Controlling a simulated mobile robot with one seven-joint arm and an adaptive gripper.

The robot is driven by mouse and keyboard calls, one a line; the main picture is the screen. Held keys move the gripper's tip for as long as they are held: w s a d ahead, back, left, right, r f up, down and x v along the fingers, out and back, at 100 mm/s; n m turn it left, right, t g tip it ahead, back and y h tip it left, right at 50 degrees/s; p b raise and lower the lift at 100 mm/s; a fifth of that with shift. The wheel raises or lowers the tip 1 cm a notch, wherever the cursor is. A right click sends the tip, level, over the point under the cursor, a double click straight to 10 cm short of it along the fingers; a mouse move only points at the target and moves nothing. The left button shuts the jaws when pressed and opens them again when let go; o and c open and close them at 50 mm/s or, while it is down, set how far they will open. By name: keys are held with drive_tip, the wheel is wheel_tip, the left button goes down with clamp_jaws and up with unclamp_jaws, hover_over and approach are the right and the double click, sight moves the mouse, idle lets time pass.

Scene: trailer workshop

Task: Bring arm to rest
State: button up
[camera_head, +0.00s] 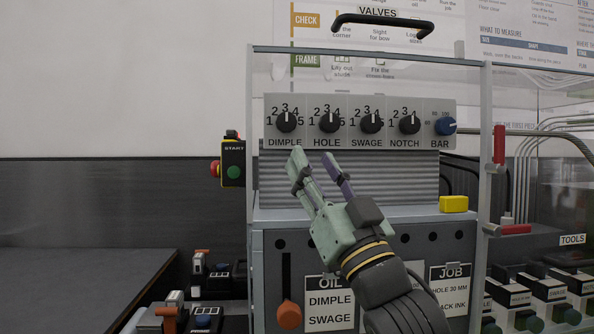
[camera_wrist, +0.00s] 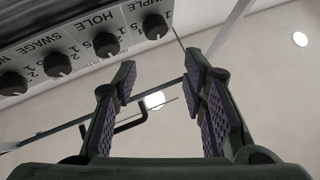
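My gripper (camera_head: 318,174) is raised in front of the machine's valve panel (camera_head: 362,104), with its fingertips just below the DIMPLE and HOLE labels. In the wrist view the two fingers of my gripper (camera_wrist: 160,80) stand apart with nothing between them. The DIMPLE knob (camera_head: 286,121), HOLE knob (camera_head: 330,122), SWAGE knob (camera_head: 372,123) and NOTCH knob (camera_head: 409,124) sit in a row with white pointers. In the wrist view the dark knobs (camera_wrist: 106,45) are at upper left. I cannot tell whether a finger touches the panel.
A START box (camera_head: 233,163) with a green button hangs on the left. A yellow block (camera_head: 454,204) sits on the ledge. An orange-ended lever (camera_head: 289,314) is on the lower front. A black handle (camera_head: 382,24) is above. A dark bench (camera_head: 80,285) is clear at left.

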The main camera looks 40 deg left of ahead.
drive_tip(key=shift+s+a+f+n+g+y, duration=0.1)
drive_tip(key=shift+s+a+n+g+y, duration=0.25)
drive_tip(key=shift+s, duration=0.35)
